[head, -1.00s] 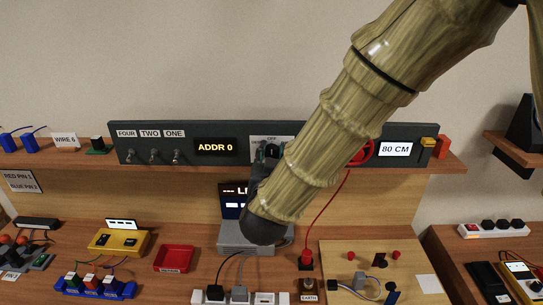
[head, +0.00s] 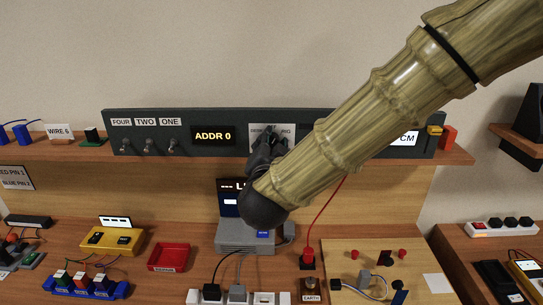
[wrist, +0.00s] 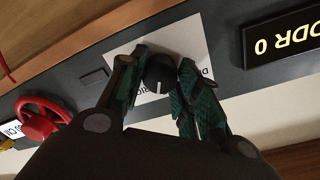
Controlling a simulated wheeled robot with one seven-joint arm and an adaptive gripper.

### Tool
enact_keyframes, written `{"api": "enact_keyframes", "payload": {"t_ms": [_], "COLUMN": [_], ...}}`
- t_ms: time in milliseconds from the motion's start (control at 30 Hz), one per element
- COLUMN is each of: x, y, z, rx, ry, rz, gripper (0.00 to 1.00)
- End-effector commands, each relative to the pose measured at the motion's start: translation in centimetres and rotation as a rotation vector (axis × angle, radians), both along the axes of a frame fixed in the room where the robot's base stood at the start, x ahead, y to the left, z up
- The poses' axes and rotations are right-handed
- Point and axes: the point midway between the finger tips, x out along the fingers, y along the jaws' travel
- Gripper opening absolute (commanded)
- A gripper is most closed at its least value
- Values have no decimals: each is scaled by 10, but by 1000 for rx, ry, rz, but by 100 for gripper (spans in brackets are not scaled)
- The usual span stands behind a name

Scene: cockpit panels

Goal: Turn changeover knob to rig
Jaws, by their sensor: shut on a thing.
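The changeover knob (wrist: 158,72) is a round dark knob on a white label plate on the grey panel. Its white mark points toward the bottom of the wrist view, which shows the panel upside down. My gripper (wrist: 163,68) is shut on the knob, one dark green finger on each side. In the head view my gripper (head: 267,143) is at the plate (head: 257,129), and the fingers and arm hide the knob. A RIG label shows at the plate's right edge in the head view; the fingers partly cover the lettering in the wrist view.
An ADDR 0 display (head: 213,135) and several toggle switches (head: 149,146) are left of the plate. A red handwheel (wrist: 42,118) is on the other side, hidden by my arm in the head view. A grey box (head: 240,237) stands below on the bench.

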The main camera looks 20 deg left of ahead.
Motion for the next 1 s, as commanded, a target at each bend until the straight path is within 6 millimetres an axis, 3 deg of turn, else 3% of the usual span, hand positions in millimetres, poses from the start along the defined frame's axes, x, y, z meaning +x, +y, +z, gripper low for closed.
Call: {"api": "enact_keyframes", "payload": {"t_ms": [500,1000], "x": [1,0], "y": [-2,-1], "z": [-4,-2], "rx": [413,554], "ry": [119,162], "rz": [-2,-1], "gripper": [9,9]}}
